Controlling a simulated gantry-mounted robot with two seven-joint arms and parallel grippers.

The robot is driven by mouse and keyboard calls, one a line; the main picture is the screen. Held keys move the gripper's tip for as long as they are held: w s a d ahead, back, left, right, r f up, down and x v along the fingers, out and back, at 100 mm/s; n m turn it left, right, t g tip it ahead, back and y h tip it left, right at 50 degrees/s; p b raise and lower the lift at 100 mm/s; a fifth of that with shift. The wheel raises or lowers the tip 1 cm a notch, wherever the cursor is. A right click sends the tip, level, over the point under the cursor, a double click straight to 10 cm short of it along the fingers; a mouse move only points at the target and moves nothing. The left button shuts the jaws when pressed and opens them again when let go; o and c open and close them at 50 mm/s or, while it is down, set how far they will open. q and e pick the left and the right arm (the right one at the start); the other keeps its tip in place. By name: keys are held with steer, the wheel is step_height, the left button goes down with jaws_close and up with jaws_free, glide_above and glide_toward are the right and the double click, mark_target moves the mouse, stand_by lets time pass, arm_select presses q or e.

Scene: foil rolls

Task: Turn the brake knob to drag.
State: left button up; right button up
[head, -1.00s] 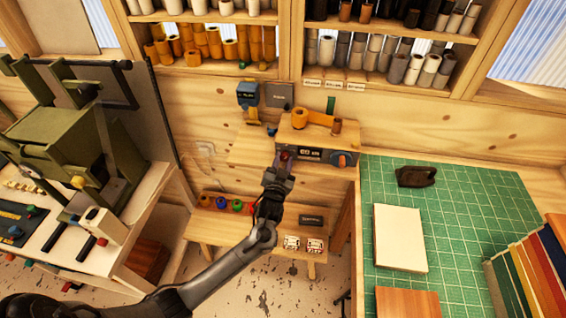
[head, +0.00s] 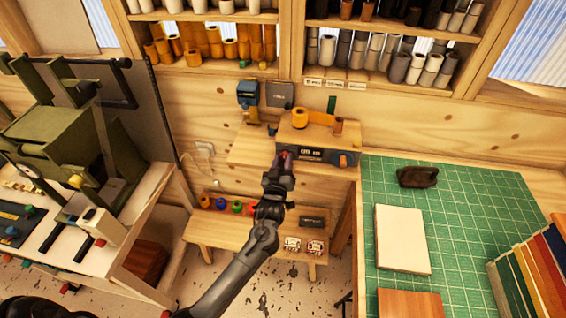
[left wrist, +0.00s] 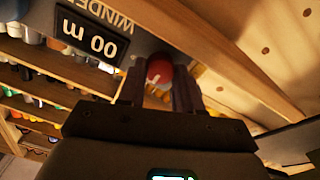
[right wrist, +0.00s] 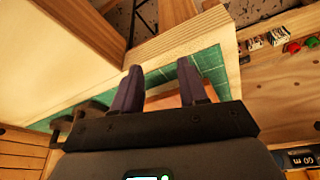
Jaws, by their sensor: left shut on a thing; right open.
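The winder (head: 318,140) is a wooden-topped box with a dark front panel, on a wall shelf. Its display and part of the word "WINDER" show upside down in the left wrist view (left wrist: 90,37). A round red knob (left wrist: 160,72) with a white mark is on that panel. My left gripper (head: 284,158) is at the left end of the panel, its fingers shut on the red knob; they also show in the left wrist view (left wrist: 160,92). An orange knob (head: 345,160) is at the panel's right end. My right gripper (right wrist: 160,88) is open and empty.
A green cutting mat (head: 460,230) covers the table at right, with a pale block (head: 402,240) and a dark object (head: 417,177) on it. A low bench (head: 255,232) with coloured rolls stands below the winder. A green machine (head: 55,140) is at left.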

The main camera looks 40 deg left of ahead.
stand_by(0.5)
arm_select(q)
steer(key=o, duration=0.8)
steer(key=shift+c, duration=0.2)
steer(key=v, duration=1)
steer(key=shift+s+d, duration=0.2)
steer(key=shift+s, duration=0.15)
